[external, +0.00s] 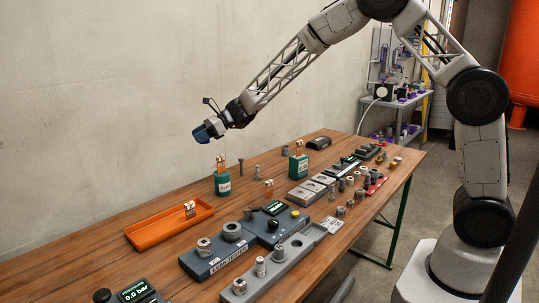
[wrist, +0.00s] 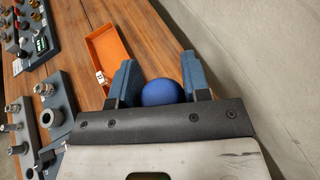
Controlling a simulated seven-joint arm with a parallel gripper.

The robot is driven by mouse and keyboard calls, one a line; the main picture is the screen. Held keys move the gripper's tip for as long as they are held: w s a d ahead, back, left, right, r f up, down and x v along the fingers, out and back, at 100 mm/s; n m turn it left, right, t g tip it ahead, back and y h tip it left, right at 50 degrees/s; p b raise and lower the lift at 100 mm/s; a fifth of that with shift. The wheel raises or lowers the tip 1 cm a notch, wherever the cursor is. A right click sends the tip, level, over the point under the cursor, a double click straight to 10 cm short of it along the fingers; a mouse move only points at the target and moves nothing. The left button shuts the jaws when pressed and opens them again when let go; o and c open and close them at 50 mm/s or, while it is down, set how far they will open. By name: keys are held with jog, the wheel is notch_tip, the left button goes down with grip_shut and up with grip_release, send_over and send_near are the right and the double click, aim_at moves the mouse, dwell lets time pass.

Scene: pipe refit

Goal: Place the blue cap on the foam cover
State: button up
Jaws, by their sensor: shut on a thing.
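My gripper (external: 206,132) is high above the left part of the bench, near the wall. In the wrist view its two blue-padded fingers (wrist: 158,76) are shut on the blue cap (wrist: 162,93). The cap looks round and smooth, and its lower part is hidden behind the gripper body. In the external view the dark blue at the gripper's tip could be finger pads or cap; I cannot tell them apart. I cannot identify the foam cover with certainty; a dark rounded block (external: 319,143) lies at the bench's back edge.
Many small fittings crowd the right side. The wall is close behind.

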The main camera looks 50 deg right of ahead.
jog(key=s+d+m+t+h, duration=0.2)
jog(key=d+m+t+h, duration=0.15)
jog(key=d, duration=3.45)
jog(key=s+d+m+t+h, duration=0.15)
jog(key=s+d, duration=0.35)
jog(key=d, duration=0.5)
jog(key=s+d+m+t+h, duration=0.1)
jog(key=s+d+m, duration=0.1)
jog(key=s+d, duration=0.6)
jog(key=s+d+m+t+h, duration=0.1)
jog(key=s+d+m, duration=0.15)
jog(key=d, duration=0.95)
notch_tip(320, 180, down, 12)
jog(key=shift+s+d+n, duration=0.2)
jog(key=shift+s+n, duration=0.15)
jog(key=shift+s, duration=0.1)
jog(key=shift+w+r, duration=0.1)
jog(key=w+d, duration=0.2)
jog(key=w, duration=0.2)
jog(key=w+d+f, duration=0.1)
jog(key=w+d, duration=0.2)
jog(key=w, duration=0.2)
jog(key=w+d, duration=0.2)
jog(key=w, duration=0.2)
jog(key=shift+w+d+f, duration=0.25)
jog(key=shift+w+d, duration=0.05)
jog(key=shift+w, duration=0.1)
